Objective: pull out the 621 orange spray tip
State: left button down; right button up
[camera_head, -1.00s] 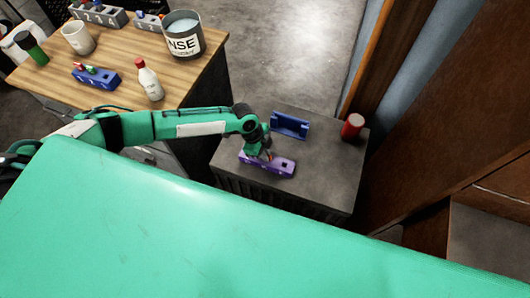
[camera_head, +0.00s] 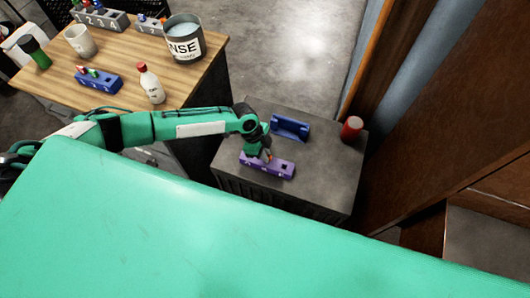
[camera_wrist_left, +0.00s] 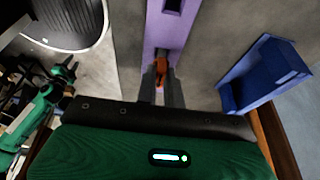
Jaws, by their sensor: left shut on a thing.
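The purple holder (camera_head: 281,169) lies on the dark cabinet top, with a square hole at its right end. It also shows in the left wrist view (camera_wrist_left: 168,28). My left gripper (camera_head: 265,158) is over the holder's middle, pointing down. In the left wrist view my left gripper (camera_wrist_left: 160,88) is shut on the orange spray tip (camera_wrist_left: 162,68), which sits between its fingers at the holder. I cannot tell whether the tip's lower end is still in its hole. My right arm shows small at the left of the wrist view, its gripper (camera_wrist_left: 63,72) unclear.
A blue bracket-shaped holder (camera_head: 290,127) and a red can (camera_head: 352,128) stand behind on the dark cabinet (camera_head: 325,180). A wooden table (camera_head: 120,60) at the left carries a blue holder (camera_head: 98,80), a red-capped bottle (camera_head: 151,85) and a bucket (camera_head: 185,42). A brown wall stands right.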

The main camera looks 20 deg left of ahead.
pick_arm(q)
jog(key=shift+r+p, duration=1.65)
jog(key=shift+r, duration=0.6)
